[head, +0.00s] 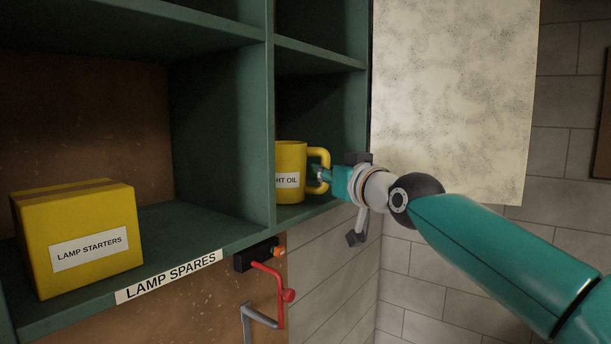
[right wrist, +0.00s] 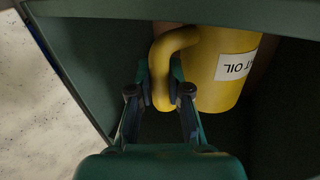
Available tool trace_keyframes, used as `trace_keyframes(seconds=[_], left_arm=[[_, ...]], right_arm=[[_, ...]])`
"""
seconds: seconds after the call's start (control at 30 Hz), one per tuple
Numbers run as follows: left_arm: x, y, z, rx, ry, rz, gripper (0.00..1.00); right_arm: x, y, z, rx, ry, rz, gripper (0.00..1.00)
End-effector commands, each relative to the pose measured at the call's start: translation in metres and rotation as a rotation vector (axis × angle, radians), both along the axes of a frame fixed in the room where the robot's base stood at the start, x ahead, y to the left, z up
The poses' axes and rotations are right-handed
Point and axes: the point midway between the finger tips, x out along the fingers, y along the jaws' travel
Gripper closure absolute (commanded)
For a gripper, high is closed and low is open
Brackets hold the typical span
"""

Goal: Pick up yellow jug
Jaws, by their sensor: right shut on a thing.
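The yellow jug (head: 290,160) stands upright in the right-hand pigeonhole, partly cut off from sight by the green divider. Its label reads "HT OIL" as far as it shows. My right gripper (head: 322,173) reaches in from the right and is shut on the jug's handle. In the right wrist view, the jug (right wrist: 222,75) hangs upside down in the picture, and the two fingers of my right gripper (right wrist: 161,88) sit on either side of the handle. My left gripper is not in view.
A yellow box (head: 85,225) labelled "LAMP STARTERS" sits in the left pigeonhole. The green divider (head: 270,110) stands close left of the jug. Below the shelf are a black bracket and a red lever (head: 276,282). A pale speckled panel (head: 450,90) hangs at right.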

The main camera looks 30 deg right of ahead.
Motion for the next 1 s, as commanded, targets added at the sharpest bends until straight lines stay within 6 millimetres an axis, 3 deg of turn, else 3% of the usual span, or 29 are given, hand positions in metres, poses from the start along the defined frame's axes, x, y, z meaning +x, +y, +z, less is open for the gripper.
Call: trace_keyframes(seconds=[0.27,0.73,1.0], left_arm=[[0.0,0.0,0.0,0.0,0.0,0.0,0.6],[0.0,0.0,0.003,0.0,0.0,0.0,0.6],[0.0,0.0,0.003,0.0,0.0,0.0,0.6]], right_arm=[[0.0,-0.001,0.005,-0.002,0.007,-0.001,1.0],[0.0,-0.001,0.072,0.0,-0.001,-0.002,1.0],[0.0,-0.002,0.092,0.0,0.0,-0.003,1.0]])
